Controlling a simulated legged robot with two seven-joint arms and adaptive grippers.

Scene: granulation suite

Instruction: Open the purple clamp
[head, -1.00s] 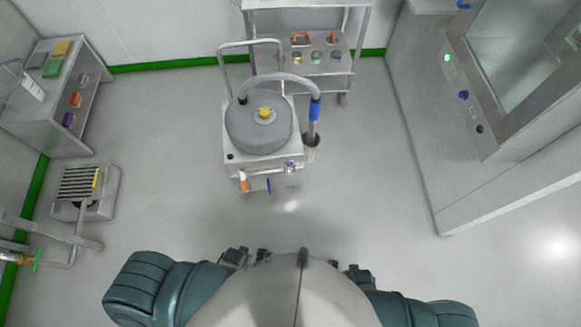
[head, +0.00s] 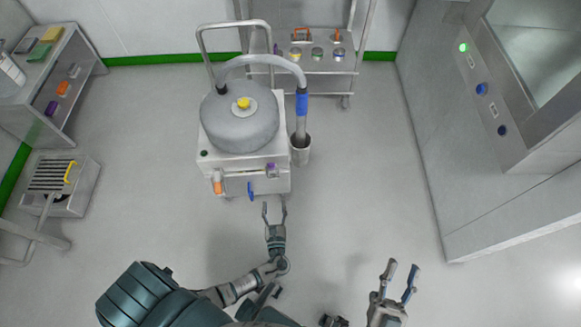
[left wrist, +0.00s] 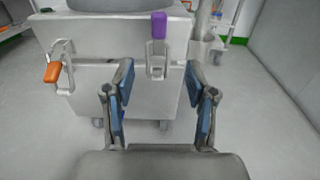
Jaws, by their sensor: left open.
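The purple clamp (head: 271,170) is on the front of the grey-lidded steel machine (head: 240,184), near its right corner. In the left wrist view the purple handle (left wrist: 158,25) stands upright above its metal bracket, just above and beyond my fingers. My left gripper (head: 274,209) is open and empty in front of the machine, below the clamp in the head view. It also shows in the left wrist view (left wrist: 161,80), with a finger on each side of the clamp's line and apart from it. My right gripper (head: 402,269) is open and empty at the lower right.
A hose (head: 270,61) runs to a small pot (head: 300,155) on the right. A steel cabinet (head: 520,180) stands far right. Floor between is free.

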